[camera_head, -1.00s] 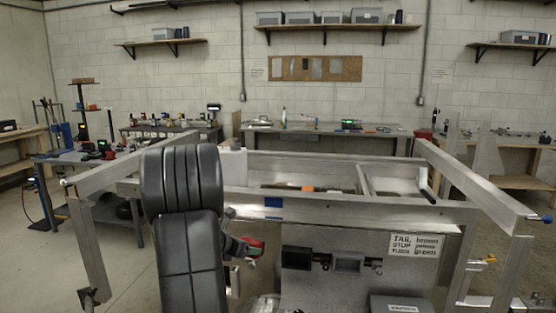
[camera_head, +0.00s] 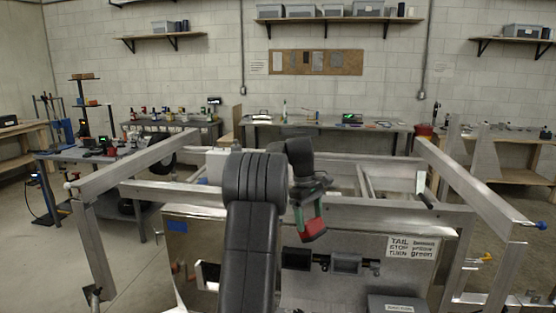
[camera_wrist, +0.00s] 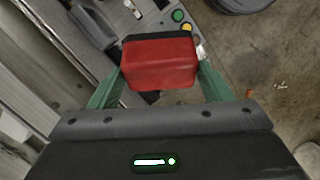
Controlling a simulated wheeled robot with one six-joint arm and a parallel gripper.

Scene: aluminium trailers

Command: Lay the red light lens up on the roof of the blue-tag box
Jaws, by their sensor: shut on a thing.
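My gripper (camera_head: 311,206) is shut on the red light (camera_head: 313,229), above and in front of the trailer's front rail. The light is a red block hanging below the green fingers. The wrist view shows the red light (camera_wrist: 160,65) between the two green fingers, with a dark strip along its far edge. A blue patch (camera_head: 178,226) sits on a shiny metal panel (camera_head: 196,246) left of my arm. I cannot tell whether this panel belongs to the blue-tag box. The box's roof cannot be made out clearly.
The aluminium trailer frame (camera_head: 465,180) spans the middle, with side rails reaching toward me. A TAIL/STOP/TURN sign (camera_head: 411,247) and black fittings (camera_head: 345,262) are on the front panel. A grey case (camera_head: 398,304) sits low at right. Benches line the back wall.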

